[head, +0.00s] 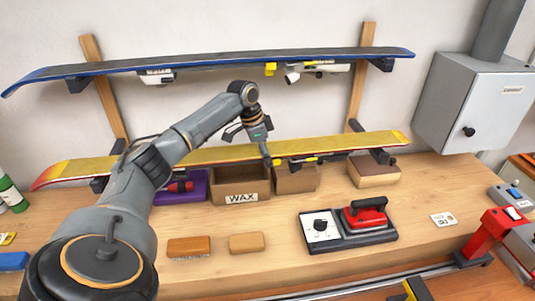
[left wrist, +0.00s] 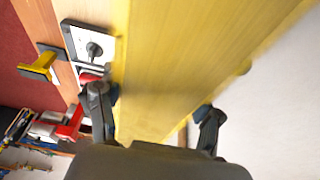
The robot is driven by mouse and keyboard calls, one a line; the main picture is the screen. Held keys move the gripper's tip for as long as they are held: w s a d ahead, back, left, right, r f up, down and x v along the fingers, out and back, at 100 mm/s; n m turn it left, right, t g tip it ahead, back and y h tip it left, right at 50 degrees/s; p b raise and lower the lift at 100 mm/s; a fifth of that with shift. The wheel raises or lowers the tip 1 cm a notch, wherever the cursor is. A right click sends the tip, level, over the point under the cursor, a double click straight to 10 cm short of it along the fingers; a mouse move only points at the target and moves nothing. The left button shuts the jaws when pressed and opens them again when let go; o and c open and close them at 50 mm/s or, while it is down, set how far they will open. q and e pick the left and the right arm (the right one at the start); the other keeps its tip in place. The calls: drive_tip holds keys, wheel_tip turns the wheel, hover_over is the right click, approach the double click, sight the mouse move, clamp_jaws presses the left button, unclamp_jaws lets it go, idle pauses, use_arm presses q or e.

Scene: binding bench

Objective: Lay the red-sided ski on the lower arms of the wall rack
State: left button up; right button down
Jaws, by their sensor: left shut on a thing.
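The ski (head: 210,156) has a yellow face and a red-orange tip at its left end; little of its side shows. It spans the wall rack just over the rack's lower arms (head: 382,157); whether it rests on them or hovers slightly above, I cannot tell. My left gripper (head: 266,153) is shut on the ski near its middle. In the left wrist view, the fingers of my left gripper (left wrist: 155,118) stand on both sides of the yellow ski (left wrist: 180,65). My right gripper is not in view.
A blue-edged ski (head: 220,62) lies on the upper arms. Below are a WAX box (head: 240,198), more bins, a red iron (head: 366,212) on its base and two blocks (head: 246,243) on the bench (head: 330,270). A grey cabinet (head: 470,105) hangs at right.

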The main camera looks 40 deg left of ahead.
use_arm(q)
drive_tip(key=shift+w+f+p, duration=0.1)
drive_tip(key=shift+p, duration=0.25)
idle(0.7)
drive_tip(key=o, duration=1.5)
drive_tip(key=shift+o, duration=0.5)
drive_tip(key=shift+d, duration=0.1)
drive_tip(key=shift+s+f, duration=0.2)
drive_tip(key=v, duration=1.2)
drive_tip(key=shift+r, duration=0.2)
